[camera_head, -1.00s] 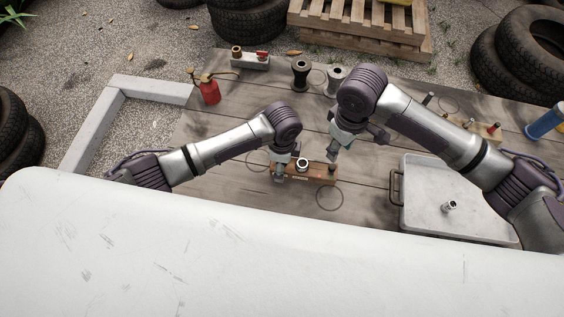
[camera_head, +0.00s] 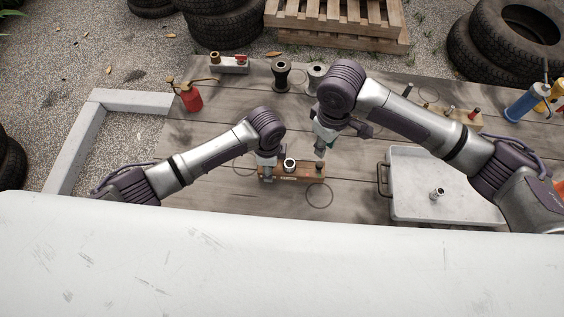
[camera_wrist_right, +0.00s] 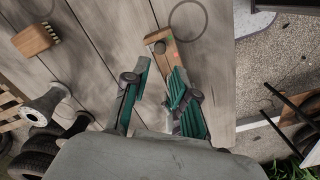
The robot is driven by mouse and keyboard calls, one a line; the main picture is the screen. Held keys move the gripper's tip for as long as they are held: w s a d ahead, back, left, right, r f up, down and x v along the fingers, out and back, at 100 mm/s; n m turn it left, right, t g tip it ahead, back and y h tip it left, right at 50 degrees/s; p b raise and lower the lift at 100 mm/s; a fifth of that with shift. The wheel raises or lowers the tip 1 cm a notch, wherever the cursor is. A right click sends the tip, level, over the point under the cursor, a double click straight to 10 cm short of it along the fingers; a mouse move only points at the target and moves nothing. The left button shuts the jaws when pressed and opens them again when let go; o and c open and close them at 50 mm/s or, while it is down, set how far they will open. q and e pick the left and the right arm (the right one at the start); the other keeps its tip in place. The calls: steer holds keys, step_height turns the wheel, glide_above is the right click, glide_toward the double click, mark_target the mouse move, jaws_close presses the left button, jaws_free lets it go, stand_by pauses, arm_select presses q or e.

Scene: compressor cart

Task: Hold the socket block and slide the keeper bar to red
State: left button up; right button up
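The socket block (camera_head: 291,172), a brown wooden block, lies on the plank table with a pale metal ring standing on it and a dark knob near its right end. My left gripper (camera_head: 267,173) is at the block's left end, with a finger down over its front face; it appears shut on the block. My right gripper (camera_head: 321,150) is just above the block's right end. In the right wrist view, my right gripper (camera_wrist_right: 162,88) is open, its green-padded fingers apart, with the block (camera_wrist_right: 160,37) and its knob beyond.
A grey tray (camera_head: 403,208) with a small metal fitting (camera_head: 437,193) stands to the right. A red oil can (camera_head: 191,98), a valve block (camera_head: 229,65) and two spools (camera_head: 281,74) stand toward the back. A wooden rack (camera_head: 458,117) lies at back right.

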steer(key=shift+a, duration=0.1)
jaws_close()
steer(key=s+d+f+m+t+y, duration=0.1)
steer(key=d+m+y, duration=0.3)
steer(key=m, duration=1.1)
steer(key=s+d+f+m+t+y, duration=0.1)
steer(key=d+m+y, duration=0.3)
steer(key=d+m, duration=0.6)
steer(key=s+f+m, duration=0.1)
steer(key=m, duration=0.5)
steer(key=shift+s+d+y, duration=0.25)
steer(key=shift+s+y, duration=0.05)
steer(key=shift+s, duration=0.1)
